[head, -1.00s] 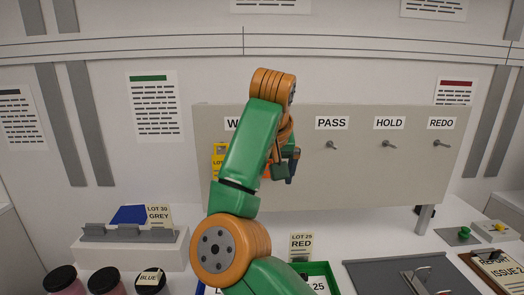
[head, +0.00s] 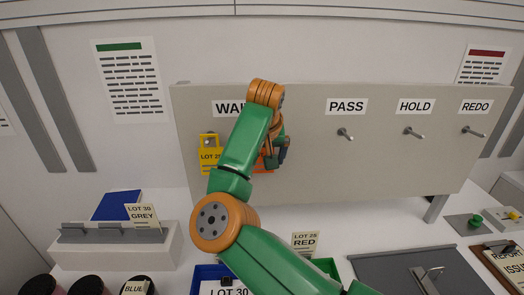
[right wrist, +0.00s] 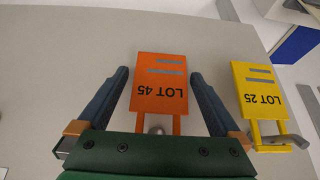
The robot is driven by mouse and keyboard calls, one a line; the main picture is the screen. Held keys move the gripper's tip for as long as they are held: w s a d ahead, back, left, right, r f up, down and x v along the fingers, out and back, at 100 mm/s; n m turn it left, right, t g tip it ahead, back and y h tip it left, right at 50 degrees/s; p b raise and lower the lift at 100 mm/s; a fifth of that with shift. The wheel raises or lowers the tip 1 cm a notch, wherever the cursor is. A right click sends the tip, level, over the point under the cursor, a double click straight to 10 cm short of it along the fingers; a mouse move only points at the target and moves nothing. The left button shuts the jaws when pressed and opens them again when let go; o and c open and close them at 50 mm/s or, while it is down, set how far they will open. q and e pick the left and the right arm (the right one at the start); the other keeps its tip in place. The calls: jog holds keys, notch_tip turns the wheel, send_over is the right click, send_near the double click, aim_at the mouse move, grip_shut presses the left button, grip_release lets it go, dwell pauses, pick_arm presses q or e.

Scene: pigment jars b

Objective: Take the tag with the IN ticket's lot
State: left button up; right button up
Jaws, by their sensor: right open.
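My right gripper (right wrist: 158,112) is open, with its fingers on either side of the orange LOT 45 tag (right wrist: 160,82) in the right wrist view. A gap shows on both sides of the tag. In the head view my right gripper (head: 279,153) is in front of the board under the WAIT label, and my arm hides most of the orange tag. The yellow LOT 25 tag (right wrist: 258,85) hangs on a peg beside it; it also shows in the head view (head: 208,158). No ticket marked IN can be read. My left gripper is out of view.
The board (head: 390,165) has empty PASS (head: 345,134), HOLD (head: 411,131) and REDO (head: 473,130) pegs. Below are a LOT 25 RED card (head: 304,244), a blue tray (head: 200,275) with a LOT 30 label, a LOT 30 GREY card (head: 141,215) and several jars.

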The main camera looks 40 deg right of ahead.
jog(key=shift+w+d+f, duration=0.1)
jog(key=shift+w, duration=0.1)
jog(key=shift+s+a+r, duration=0.2)
jog(key=shift+s+a, duration=0.05)
jog(key=shift+s, duration=0.05)
jog(key=c, duration=1.2)
jog(key=shift+w+d, duration=0.1)
jog(key=shift+c, duration=0.2)
jog(key=shift+r, duration=0.75)
